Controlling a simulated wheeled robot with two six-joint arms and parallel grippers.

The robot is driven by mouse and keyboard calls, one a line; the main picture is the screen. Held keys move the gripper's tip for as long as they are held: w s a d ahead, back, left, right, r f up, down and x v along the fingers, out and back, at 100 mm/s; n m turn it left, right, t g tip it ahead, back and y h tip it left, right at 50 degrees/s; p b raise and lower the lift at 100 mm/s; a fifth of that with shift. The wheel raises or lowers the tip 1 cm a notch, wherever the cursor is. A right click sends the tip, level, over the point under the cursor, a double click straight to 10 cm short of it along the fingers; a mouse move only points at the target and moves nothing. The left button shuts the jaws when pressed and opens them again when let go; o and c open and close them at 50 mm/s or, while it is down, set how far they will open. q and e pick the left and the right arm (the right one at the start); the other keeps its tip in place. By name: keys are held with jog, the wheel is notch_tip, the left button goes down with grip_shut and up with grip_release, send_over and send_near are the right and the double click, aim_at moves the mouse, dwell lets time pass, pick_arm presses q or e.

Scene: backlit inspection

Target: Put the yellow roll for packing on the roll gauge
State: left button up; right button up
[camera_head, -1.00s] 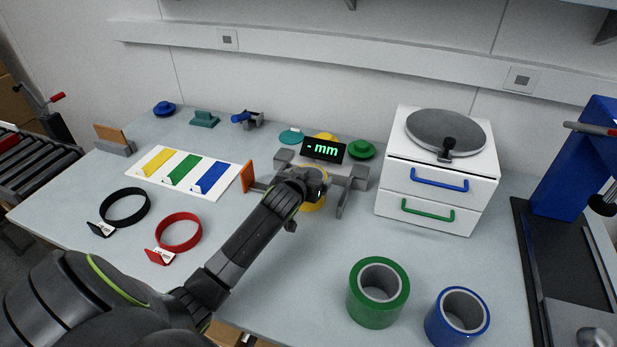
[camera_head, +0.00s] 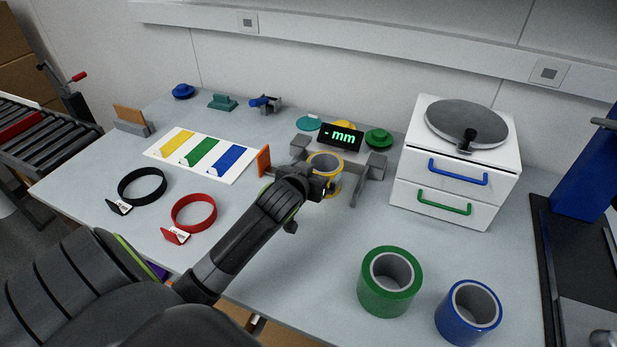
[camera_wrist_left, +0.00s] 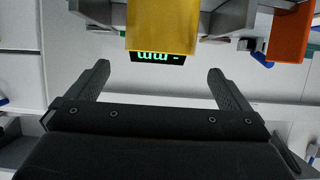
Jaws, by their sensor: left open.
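The yellow roll (camera_head: 327,161) stands at the roll gauge in the head view, its grey-lined opening facing up. The roll gauge (camera_head: 375,166) is grey with a black display (camera_head: 340,137) reading "- mm" in green. Its side arms flank the roll; exact contact is hidden. My left gripper (camera_head: 325,187) is just in front of the roll and partly covers it. In the left wrist view the gripper (camera_wrist_left: 160,84) is open and empty between its fingers, with the yellow roll (camera_wrist_left: 162,27) beyond the fingertips. My right gripper is not in view.
A green roll (camera_head: 390,282) and a blue roll (camera_head: 468,312) stand at the front right. A white drawer cabinet (camera_head: 408,187) is right of the gauge. Black (camera_head: 142,187) and red (camera_head: 194,212) rings and a colour-striped board (camera_head: 170,166) lie left. The table's middle front is clear.

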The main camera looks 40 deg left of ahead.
pick_arm(q)
jog(key=shift+v, duration=1.9)
